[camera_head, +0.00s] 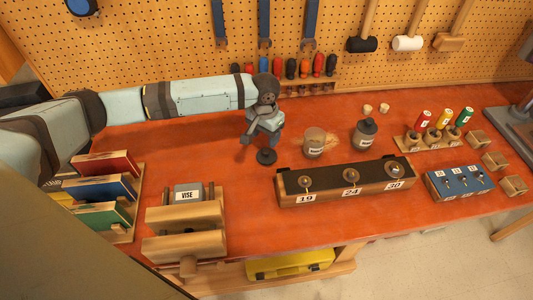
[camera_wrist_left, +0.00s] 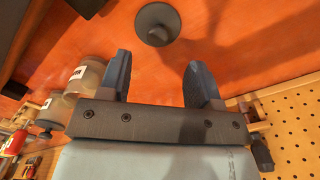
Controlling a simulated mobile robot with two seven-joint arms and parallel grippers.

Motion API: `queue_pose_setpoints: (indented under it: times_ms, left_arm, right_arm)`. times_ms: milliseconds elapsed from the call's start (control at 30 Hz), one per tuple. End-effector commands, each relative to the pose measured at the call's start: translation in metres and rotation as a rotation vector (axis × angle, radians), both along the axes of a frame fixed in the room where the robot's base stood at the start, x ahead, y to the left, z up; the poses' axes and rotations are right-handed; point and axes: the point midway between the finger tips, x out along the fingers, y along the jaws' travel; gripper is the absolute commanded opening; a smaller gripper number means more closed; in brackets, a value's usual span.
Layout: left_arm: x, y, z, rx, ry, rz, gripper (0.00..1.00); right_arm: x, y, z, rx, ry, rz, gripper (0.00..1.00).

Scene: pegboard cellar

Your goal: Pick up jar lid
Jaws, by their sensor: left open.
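The jar lid (camera_head: 266,156) is a small dark round disc with a knob on top, lying on the red-orange bench. In the left wrist view the lid (camera_wrist_left: 158,24) lies beyond the fingertips, between their lines and apart from them. My left gripper (camera_head: 259,140) points down just above and behind the lid. Its two fingers stand apart with nothing between them in the left wrist view (camera_wrist_left: 158,64). An open glass jar (camera_head: 314,144) stands to the right of the lid. My right gripper is not in view.
A second jar with a dark lid (camera_head: 365,134) stands farther right. A long block with numbered knobs (camera_head: 340,191) is in front of the jars. Bench around the lid is clear.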

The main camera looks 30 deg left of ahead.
Motion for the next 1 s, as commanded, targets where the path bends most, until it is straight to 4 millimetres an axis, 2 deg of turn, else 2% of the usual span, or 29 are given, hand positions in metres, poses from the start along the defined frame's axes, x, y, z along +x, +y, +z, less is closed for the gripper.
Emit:
queue_pose_setpoints:
  times_ms: [100, 333, 600, 900, 1000]
  left_arm:
    - [0.0, 0.0, -0.016, 0.0, 0.002, 0.001, 0.58]
    - [0.001, -0.002, -0.032, -0.001, 0.002, -0.001, 0.58]
    - [0.004, -0.004, -0.07, 0.0, 0.0, -0.001, 0.58]
    - [0.004, -0.003, -0.075, 0.0, 0.0, -0.001, 0.58]
    - [0.004, -0.003, -0.075, 0.0, 0.0, -0.001, 0.35]
  right_arm:
    - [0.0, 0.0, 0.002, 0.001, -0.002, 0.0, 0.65]
    - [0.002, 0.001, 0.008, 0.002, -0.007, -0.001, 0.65]
    - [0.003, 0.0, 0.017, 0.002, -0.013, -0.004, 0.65]
    - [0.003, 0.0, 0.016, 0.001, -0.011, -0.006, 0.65]
    - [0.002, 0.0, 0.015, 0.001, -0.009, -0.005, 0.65]
